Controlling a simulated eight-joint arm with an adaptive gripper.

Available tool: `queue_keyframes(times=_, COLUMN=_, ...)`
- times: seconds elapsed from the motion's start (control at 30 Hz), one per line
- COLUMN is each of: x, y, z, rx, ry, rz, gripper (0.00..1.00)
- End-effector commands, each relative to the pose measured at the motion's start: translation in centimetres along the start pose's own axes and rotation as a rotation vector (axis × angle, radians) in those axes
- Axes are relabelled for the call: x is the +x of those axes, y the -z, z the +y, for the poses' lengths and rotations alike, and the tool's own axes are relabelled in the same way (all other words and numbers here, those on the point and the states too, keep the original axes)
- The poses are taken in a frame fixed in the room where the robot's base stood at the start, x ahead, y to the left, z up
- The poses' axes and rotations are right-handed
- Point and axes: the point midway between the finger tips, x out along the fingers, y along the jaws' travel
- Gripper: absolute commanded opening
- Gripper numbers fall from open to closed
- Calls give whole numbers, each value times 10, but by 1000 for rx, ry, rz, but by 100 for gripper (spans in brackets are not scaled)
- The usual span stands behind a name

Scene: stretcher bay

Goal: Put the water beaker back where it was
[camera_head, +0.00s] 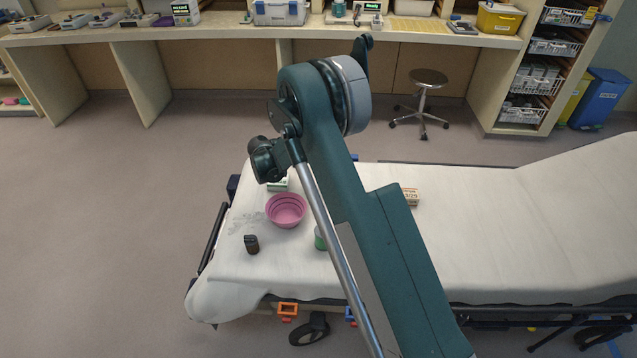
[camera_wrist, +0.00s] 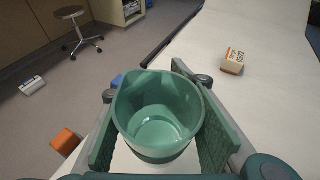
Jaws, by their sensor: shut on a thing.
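The water beaker (camera_wrist: 158,112) is a translucent green cup with a pouring lip. In the wrist view it stands roughly upright between the two fingers of my gripper (camera_wrist: 158,130), which are shut on its sides. I look down into its open mouth. White sheet shows below it, but I cannot tell whether its base touches.
Grey marks lie left of the bowl. A stool (camera_head: 424,100) stands behind.

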Motion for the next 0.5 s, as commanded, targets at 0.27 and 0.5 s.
queue_keyframes(times=0.27, x=7, y=19, z=0, rx=0, ry=0, rz=0, gripper=9)
queue_keyframes(times=0.5, x=19, y=48, z=0, rx=0, ry=0, rz=0, gripper=9)
